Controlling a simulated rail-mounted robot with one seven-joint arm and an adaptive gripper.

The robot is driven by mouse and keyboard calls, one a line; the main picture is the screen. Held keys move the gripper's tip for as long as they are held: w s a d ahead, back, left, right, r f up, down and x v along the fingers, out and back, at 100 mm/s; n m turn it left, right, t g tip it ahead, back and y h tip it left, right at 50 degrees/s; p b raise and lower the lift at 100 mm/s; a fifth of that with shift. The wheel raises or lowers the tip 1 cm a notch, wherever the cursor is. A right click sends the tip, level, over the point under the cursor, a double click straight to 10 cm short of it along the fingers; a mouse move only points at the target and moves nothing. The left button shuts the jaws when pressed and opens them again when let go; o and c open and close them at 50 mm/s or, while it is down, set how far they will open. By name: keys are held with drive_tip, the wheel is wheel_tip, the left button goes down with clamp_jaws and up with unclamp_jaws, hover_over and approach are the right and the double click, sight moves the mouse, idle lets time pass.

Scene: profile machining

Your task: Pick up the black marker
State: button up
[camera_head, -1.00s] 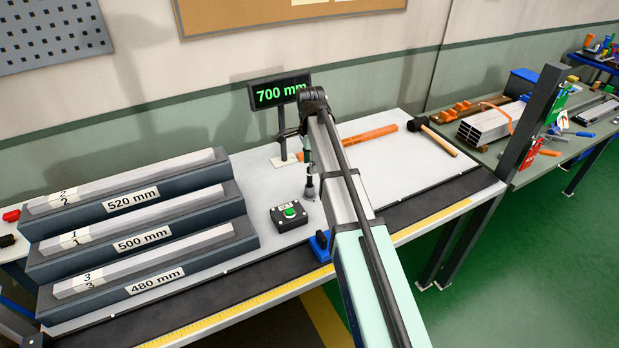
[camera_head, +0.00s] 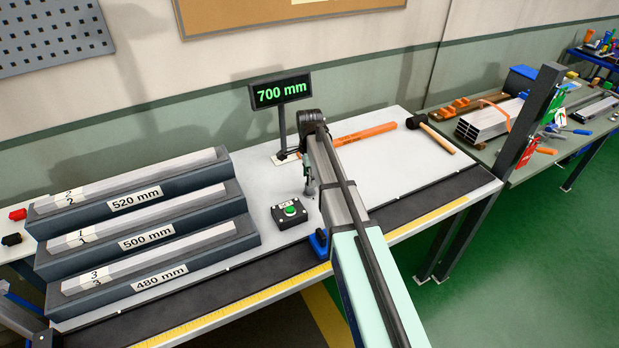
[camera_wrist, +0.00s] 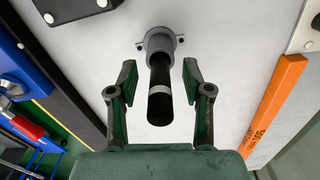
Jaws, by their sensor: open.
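The black marker (camera_wrist: 160,88) stands in a round grey holder (camera_wrist: 160,40) fixed to the white bench top. It is a black cylinder with a grey band, seen nearly end-on in the wrist view. My gripper (camera_wrist: 160,78) is open, with one finger on each side of the marker and a visible gap to both. In the head view my gripper (camera_head: 308,170) points down at the bench beside the display post. The marker is too small and too covered by my arm to make out clearly there.
A black box with a green button (camera_head: 289,212) is left of my gripper. A blue stop (camera_head: 319,241) sits at the rail. An orange bar (camera_head: 364,134) and a hammer (camera_head: 432,132) lie to the right. Stepped profile racks (camera_head: 140,215) fill the left.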

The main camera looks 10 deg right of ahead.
clamp_jaws()
drive_tip(key=shift+r, duration=0.1)
